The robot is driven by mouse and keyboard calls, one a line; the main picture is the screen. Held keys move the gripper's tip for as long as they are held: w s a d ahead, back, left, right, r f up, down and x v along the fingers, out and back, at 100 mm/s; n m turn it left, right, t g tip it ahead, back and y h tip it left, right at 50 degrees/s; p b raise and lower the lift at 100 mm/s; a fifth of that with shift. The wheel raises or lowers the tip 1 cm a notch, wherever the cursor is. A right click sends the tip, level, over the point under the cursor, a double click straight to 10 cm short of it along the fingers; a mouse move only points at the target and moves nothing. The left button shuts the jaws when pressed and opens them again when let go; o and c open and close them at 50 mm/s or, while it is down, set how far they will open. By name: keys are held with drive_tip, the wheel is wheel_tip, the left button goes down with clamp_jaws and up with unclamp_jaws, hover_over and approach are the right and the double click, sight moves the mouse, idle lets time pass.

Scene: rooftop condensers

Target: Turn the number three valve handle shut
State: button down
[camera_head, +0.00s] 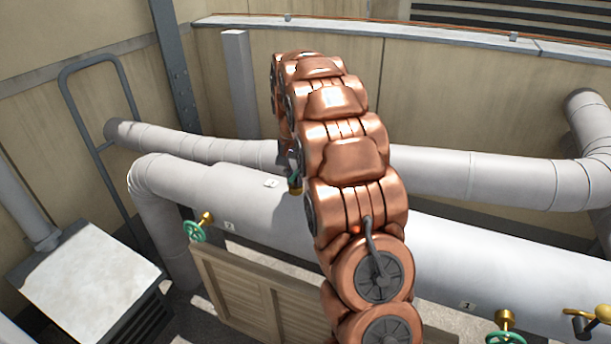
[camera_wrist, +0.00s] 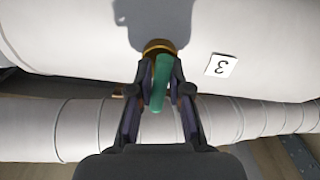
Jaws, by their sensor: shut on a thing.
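The number three valve handle (camera_wrist: 160,88) is green and shows edge-on in the wrist view, below a brass stem (camera_wrist: 158,46) on the large pale pipe. A white tag marked 3 (camera_wrist: 221,65) sits upside down to its right. My gripper (camera_wrist: 161,72) is shut on the handle, one dark finger on each side. In the head view, a sliver of green handle (camera_head: 294,178) shows at the left edge of my copper arm, which hides most of it and my gripper.
Other valves stand along the pipe: a green handwheel (camera_head: 194,230) at left, another (camera_head: 505,338) at lower right, and a yellow lever (camera_head: 590,316) at far right. A wooden panel (camera_head: 245,290) stands below the pipe. A white-topped unit (camera_head: 85,285) is at lower left.

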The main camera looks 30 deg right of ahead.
drive_tip(key=shift+n+b, duration=0.45)
drive_tip(key=shift+n, duration=1.75)
drive_tip(key=c, duration=1.1)
unclamp_jaws()
drive_tip(key=shift+s+d, duration=0.1)
drive_tip(key=shift+o, duration=1)
drive_tip(key=shift+d, duration=0.15)
drive_tip(key=shift+o, duration=0.3)
drive_tip(key=shift+s+d, duration=0.25)
drive_tip(key=shift+w+a, duration=0.2)
drive_tip(key=shift+a, duration=0.2)
drive_tip(key=shift+w+r, duration=0.1)
drive_tip(key=shift+r, duration=0.35)
wheel_tip(320, 180, up, 11)
drive_tip(key=shift+s+r, duration=0.15)
drive_tip(key=shift+s, duration=0.1)
